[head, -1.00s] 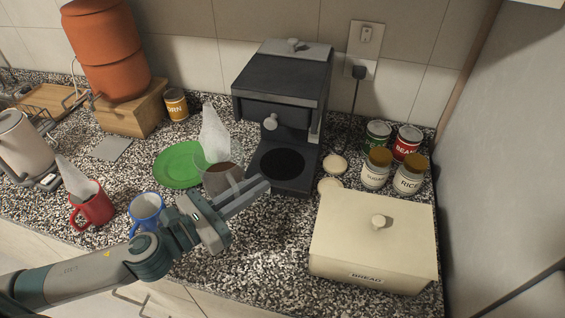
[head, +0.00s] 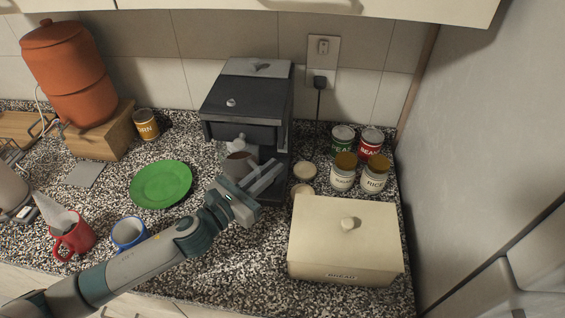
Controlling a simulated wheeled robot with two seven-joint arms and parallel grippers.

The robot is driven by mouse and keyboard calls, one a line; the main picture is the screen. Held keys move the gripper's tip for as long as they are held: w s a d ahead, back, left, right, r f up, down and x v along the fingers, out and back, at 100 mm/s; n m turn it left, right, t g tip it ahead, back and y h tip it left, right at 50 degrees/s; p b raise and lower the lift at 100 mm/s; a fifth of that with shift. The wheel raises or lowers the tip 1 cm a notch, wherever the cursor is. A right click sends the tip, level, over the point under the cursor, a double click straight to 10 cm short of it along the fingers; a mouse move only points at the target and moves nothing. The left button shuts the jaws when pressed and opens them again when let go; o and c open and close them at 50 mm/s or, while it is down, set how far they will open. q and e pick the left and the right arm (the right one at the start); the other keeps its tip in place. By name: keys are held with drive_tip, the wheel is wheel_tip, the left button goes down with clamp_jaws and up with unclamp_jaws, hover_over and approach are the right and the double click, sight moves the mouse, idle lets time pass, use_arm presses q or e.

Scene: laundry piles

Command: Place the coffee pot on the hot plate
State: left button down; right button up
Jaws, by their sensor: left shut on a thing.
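The coffee pot (head: 238,164), with dark coffee in it, is at the front opening of the black coffee maker (head: 246,105). My right gripper is not in view.
A green plate (head: 161,185) lies left of the coffee maker. A red mug (head: 73,238) and a blue mug (head: 129,233) stand at the front left. A cream bread box (head: 345,240), jars (head: 343,176) and cans (head: 370,141) stand to the right. Cabinets (head: 400,8) hang above.

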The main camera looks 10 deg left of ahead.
use_arm(q)
drive_tip(key=p+x, duration=0.1)
drive_tip(key=x, duration=0.3)
drive_tip(key=shift+w+d, duration=0.2)
drive_tip(key=shift+w, duration=0.1)
drive_tip(key=shift+f+p, duration=0.45)
drive_tip(key=shift+f, duration=1.25)
drive_tip(key=shift+f, duration=0.15)
drive_tip(key=c, duration=1.8)
unclamp_jaws()
drive_tip(key=shift+c, duration=0.2)
drive_tip(key=shift+s, duration=0.1)
